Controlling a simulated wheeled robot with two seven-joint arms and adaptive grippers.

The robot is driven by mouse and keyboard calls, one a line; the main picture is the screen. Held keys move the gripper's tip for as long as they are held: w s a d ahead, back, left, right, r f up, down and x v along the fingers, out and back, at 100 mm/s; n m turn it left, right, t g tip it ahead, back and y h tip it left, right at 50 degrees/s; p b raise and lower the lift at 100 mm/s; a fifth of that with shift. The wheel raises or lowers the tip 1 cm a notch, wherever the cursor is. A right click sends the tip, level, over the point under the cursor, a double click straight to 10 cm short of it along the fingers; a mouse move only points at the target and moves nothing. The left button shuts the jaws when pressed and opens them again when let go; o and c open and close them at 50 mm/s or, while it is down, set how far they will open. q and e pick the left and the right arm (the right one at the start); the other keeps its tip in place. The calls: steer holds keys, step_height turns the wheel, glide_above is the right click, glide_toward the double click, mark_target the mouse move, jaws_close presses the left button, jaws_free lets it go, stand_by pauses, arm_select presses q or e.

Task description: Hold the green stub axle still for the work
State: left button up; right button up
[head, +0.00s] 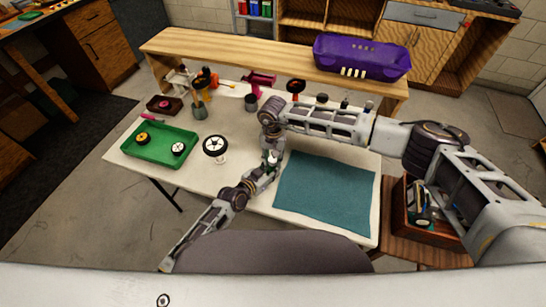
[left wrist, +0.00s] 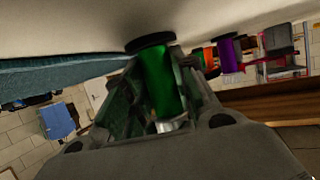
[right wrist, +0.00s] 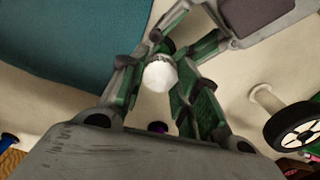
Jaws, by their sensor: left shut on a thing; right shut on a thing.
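The green stub axle (left wrist: 158,82) sits between the fingers of my left gripper (left wrist: 160,88), which is shut on it. A dark disc (left wrist: 150,41) is at one end of the axle, by the pale tabletop, and a small pale metal piece (left wrist: 165,126) shows at the other end. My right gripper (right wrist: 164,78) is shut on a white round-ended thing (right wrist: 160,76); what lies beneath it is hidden. In the head view my left gripper (head: 268,172) and right gripper (head: 272,150) meet closely over the table, and the axle cannot be made out there.
A teal mat (head: 325,193) lies right of the grippers. A green tray (head: 150,158) with two small wheels is farther left. Cups and tools stand behind. A purple car body (head: 360,58) rests on the back shelf.

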steer(key=m, duration=2.3)
steer(key=shift+m, duration=0.4)
steer(key=m, duration=1.1)
steer(key=shift+m, duration=0.3)
steer(key=m, duration=1.1)
steer(key=shift+m, duration=0.3)
